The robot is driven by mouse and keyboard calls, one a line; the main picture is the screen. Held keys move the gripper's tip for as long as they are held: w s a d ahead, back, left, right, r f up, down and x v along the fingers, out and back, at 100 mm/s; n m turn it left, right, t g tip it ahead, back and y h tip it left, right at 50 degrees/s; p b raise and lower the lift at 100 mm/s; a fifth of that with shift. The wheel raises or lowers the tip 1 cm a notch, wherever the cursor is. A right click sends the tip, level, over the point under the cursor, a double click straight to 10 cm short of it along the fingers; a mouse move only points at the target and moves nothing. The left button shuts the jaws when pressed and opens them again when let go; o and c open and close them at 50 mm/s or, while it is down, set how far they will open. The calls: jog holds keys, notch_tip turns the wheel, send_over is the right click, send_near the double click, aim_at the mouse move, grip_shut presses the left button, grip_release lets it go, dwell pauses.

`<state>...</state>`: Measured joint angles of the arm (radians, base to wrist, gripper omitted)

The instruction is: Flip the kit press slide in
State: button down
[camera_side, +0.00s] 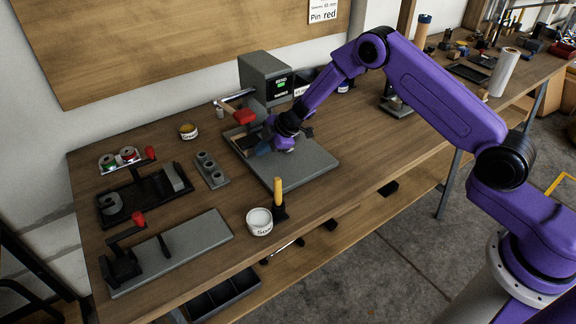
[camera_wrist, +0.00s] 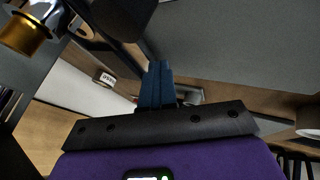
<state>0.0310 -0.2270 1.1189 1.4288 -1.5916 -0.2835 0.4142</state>
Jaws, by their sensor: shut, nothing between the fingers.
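The kit press (camera_side: 262,72) is a grey machine with a lit green display, at the back of the bench. A lever with a red handle (camera_side: 243,117) sticks out at its left. Its flat grey base plate (camera_side: 310,170) lies in front. My gripper (camera_side: 263,149) is low over the left part of this plate. Its blue fingers (camera_wrist: 156,85) are closed together with nothing between them. A dark part, perhaps the slide (camera_side: 243,141), lies beside the fingers, partly hidden by my wrist. Whether the fingers touch it I cannot tell.
A brass-coloured cylinder (camera_wrist: 22,36) shows at the wrist view's upper left. A yellow-handled tool (camera_side: 278,195) and a white tub (camera_side: 259,221) stand in front of the plate.

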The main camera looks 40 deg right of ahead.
jog(key=shift+d, duration=0.1)
jog(key=shift+s, duration=2.05)
jog(key=v, duration=1)
jog(key=s+r+m+h, duration=0.3)
jog(key=s+r, duration=0.7)
jog(key=s, duration=0.5)
jog(key=s+d+r+g, duration=0.1)
jog(key=s+d+g, duration=0.1)
jog(key=s, duration=1.1)
jog(key=s+d+r+m+g+h, duration=0.1)
jog(key=s+d+r+g, duration=0.1)
jog(key=s, duration=1.1)
jog(key=shift+d+r+g, duration=0.2)
jog(key=shift+d+g, duration=0.6)
jog(key=shift+d, duration=0.45)
